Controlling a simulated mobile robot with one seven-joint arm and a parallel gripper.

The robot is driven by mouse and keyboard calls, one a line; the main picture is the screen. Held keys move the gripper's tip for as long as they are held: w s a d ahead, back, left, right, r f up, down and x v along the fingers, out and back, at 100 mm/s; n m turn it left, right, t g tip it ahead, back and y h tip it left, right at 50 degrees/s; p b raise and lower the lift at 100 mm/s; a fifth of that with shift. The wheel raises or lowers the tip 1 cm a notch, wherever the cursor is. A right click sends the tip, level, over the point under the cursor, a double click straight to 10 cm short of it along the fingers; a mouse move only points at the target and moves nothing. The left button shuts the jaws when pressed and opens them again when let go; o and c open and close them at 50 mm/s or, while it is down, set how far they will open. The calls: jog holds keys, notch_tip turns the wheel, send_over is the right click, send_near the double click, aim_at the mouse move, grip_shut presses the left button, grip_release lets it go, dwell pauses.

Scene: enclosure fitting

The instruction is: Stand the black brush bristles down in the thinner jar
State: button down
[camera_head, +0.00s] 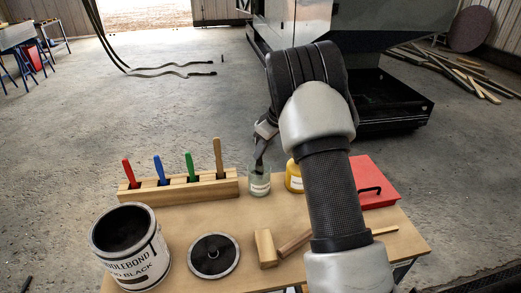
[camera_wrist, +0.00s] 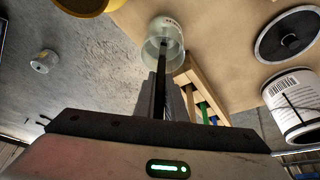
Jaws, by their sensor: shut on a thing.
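The thinner jar (camera_head: 260,185) is a clear, pale green glass jar with a white label, standing on the wooden table right of the brush rack. It also shows at the top of the wrist view (camera_wrist: 153,55). My gripper (camera_head: 261,155) is right above the jar, shut on the black brush (camera_wrist: 160,85). The brush's far end reaches to or into the jar's mouth in the wrist view. The bristles are not clearly visible, and I cannot tell whether they touch the bottom. My arm hides part of the scene in the head view.
The wooden rack (camera_head: 206,187) holds red, blue, green and bare-wood handles. A yellow-orange jar (camera_head: 293,178) stands close right of the thinner jar. An open paint can (camera_head: 130,250), a round lid (camera_head: 213,258), wooden pieces (camera_head: 266,248) and a red box (camera_head: 377,180) occupy the table.

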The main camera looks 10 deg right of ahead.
jog(key=shift+f, duration=0.35)
jog(key=c, duration=1.7)
grip_release()
jog(key=shift+c, duration=0.2)
jog(key=p+v, duration=0.1)
jog(key=v, duration=1.6)
jog(key=shift+r, duration=0.25)
jog(key=shift+s, duration=0.1)
